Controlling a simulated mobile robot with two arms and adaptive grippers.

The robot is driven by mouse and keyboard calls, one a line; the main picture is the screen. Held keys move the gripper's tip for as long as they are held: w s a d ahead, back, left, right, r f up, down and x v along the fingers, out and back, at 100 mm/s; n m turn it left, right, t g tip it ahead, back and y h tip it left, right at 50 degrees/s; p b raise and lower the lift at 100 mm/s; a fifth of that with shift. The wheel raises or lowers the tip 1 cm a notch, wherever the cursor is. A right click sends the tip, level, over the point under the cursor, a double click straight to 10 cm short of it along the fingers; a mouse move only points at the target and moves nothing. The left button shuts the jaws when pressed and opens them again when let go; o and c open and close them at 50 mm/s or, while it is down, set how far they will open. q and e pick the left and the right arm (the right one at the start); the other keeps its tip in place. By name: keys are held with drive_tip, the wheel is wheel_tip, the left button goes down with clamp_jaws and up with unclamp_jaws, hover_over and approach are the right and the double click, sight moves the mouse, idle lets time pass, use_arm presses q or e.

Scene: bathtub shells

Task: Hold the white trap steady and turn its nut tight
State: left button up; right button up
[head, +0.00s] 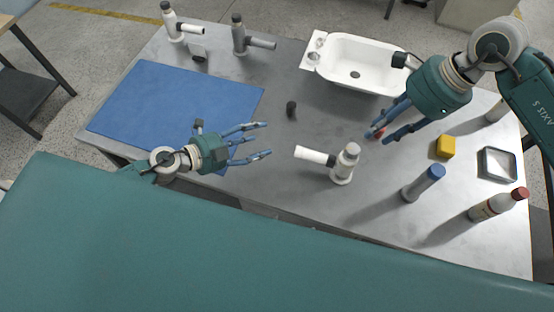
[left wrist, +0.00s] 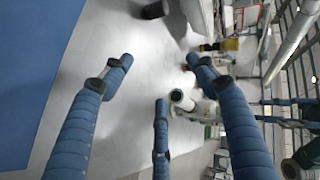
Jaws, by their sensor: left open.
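A white trap (head: 343,163) stands upright on the metal table, its white side pipe (head: 315,155) pointing left. The pipe's open round end (left wrist: 183,100) faces me in the left wrist view. My left gripper (head: 264,141) is open and empty, left of the pipe end and apart from it. Its fingers (left wrist: 160,85) spread around empty space in the left wrist view. My right gripper (head: 380,136) has its fingers apart over the table, up and right of the trap. A small red thing (head: 379,134) shows by its fingertips, partly hidden.
A white basin (head: 355,55) stands at the back. Two similar fittings (head: 171,22) (head: 239,36) stand back left. A blue mat (head: 170,95) lies left, a black cylinder (head: 291,108) mid-table. A yellow block (head: 445,147), tray (head: 498,150), blue-capped bottle (head: 424,184) and red-capped bottle (head: 498,204) stand right.

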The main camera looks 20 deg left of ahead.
sight(310, 157)
use_arm(q)
drive_tip(key=s+d, duration=0.1)
drive_tip(key=d, duration=0.1)
drive_tip(key=s+d+g+h, duration=0.1)
drive_tip(key=s+d, duration=0.1)
drive_tip(key=d, duration=0.1)
drive_tip(key=s+d+r+g+h, duration=0.1)
drive_tip(key=s+d, duration=0.1)
drive_tip(key=shift+s+d+m, duration=0.2)
drive_tip(key=shift+d+m, duration=0.2)
drive_tip(key=shift+d+f, duration=0.15)
drive_tip(key=shift+d, duration=0.1)
drive_tip(key=x, duration=1)
drive_tip(key=shift+d, duration=0.2)
